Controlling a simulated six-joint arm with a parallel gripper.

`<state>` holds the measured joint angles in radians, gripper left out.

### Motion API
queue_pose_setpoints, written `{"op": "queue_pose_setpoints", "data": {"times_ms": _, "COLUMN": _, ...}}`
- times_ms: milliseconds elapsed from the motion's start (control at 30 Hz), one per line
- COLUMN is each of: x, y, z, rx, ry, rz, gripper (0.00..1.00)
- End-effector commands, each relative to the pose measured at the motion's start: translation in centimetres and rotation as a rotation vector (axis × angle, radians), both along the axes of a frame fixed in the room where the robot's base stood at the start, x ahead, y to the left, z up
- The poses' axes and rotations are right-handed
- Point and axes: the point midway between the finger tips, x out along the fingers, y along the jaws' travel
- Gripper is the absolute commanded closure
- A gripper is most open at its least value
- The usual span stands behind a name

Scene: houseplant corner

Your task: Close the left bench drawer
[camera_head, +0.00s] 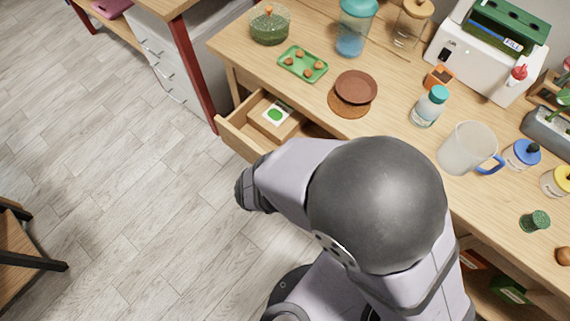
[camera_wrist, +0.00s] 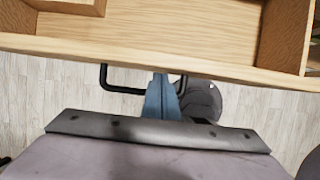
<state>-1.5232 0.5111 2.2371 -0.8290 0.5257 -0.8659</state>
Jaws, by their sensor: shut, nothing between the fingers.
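The left bench drawer (camera_head: 234,138) is pulled out from the wooden bench, and a white packet with a green mark (camera_head: 275,114) lies inside it. In the wrist view the drawer's front edge (camera_wrist: 220,67) crosses the top, with a black bar handle (camera_wrist: 121,91) below it. My gripper (camera_wrist: 162,88) is shut and empty. Its blue fingers point at the drawer front beside the handle's middle; I cannot tell whether they touch it. In the head view my own arm hides the gripper and the drawer's right part.
The bench top (camera_head: 310,95) holds a green tray (camera_head: 303,64), a brown saucer (camera_head: 356,87), a bottle with a teal cap (camera_head: 430,106) and a frosted mug (camera_head: 468,147). A white drawer cabinet (camera_head: 165,60) stands at the left. The floor (camera_head: 120,190) left of my arm is clear.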

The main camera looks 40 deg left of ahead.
Motion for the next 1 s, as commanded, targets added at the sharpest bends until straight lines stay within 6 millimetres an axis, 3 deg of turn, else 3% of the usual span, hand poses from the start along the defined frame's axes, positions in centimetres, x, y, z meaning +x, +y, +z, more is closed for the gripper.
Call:
{"op": "queue_pose_setpoints", "data": {"times_ms": 400, "x": 8.9, "y": -0.2, "z": 0.2, "rx": -0.002, "ry": -0.002, "rz": -0.007, "gripper": 1.00}}
{"op": "queue_pose_setpoints", "data": {"times_ms": 600, "x": 12.2, "y": -0.1, "z": 0.2, "rx": -0.003, "ry": -0.001, "rz": -0.004, "gripper": 1.00}}
{"op": "queue_pose_setpoints", "data": {"times_ms": 800, "x": 13.9, "y": -0.1, "z": 0.1, "rx": -0.001, "ry": -0.001, "rz": -0.002, "gripper": 1.00}}
{"op": "queue_pose_setpoints", "data": {"times_ms": 1000, "x": 14.3, "y": 0.0, "z": 0.0, "rx": 0.000, "ry": -0.001, "rz": 0.000, "gripper": 1.00}}
